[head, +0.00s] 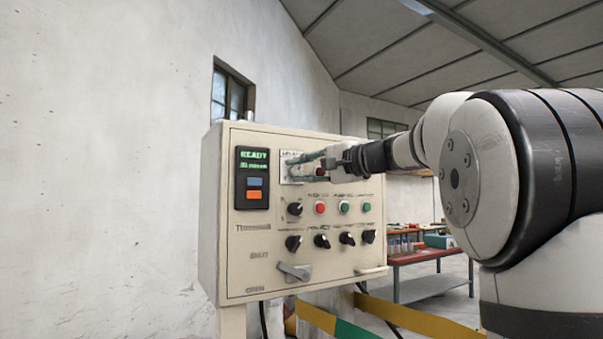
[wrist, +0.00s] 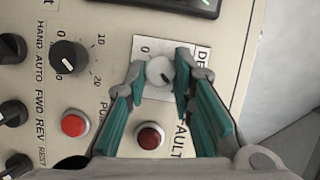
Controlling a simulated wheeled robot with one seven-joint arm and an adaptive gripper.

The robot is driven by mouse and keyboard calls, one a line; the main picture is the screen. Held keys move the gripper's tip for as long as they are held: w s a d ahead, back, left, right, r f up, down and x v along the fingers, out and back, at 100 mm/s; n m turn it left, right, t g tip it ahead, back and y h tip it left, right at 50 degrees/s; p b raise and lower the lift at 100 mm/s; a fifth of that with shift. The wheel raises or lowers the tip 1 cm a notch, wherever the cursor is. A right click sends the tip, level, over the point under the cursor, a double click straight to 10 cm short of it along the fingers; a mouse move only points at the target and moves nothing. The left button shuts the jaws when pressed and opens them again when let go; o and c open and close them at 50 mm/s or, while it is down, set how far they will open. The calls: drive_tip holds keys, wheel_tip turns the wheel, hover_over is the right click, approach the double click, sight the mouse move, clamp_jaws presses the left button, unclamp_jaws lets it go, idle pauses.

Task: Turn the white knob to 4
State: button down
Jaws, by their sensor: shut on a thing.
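The white knob (wrist: 159,72) is a small round dial on a pale label plate (wrist: 150,47) on the control panel. My gripper (wrist: 161,72) is shut on the knob, with one teal finger on each side of it in the wrist view. In the head view my gripper (head: 305,165) reaches the upper part of the panel, beside the green display, and hides the knob. A 0 shows on the plate by the knob. Most other scale marks are hidden by the fingers, and I cannot tell which number the knob points to.
The cream control panel (head: 240,275) carries a READY display (head: 252,160), black knobs (head: 294,209), a red button (head: 320,208), green buttons and a grey lever (head: 294,271). In the wrist view a black knob (wrist: 68,57) and two red buttons (wrist: 74,123) sit close to my fingers.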

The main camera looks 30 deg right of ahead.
idle(0.4)
drive_tip(key=c, duration=1.4)
unclamp_jaws()
drive_tip(key=shift+o, duration=0.2)
drive_tip(key=v, duration=1.2)
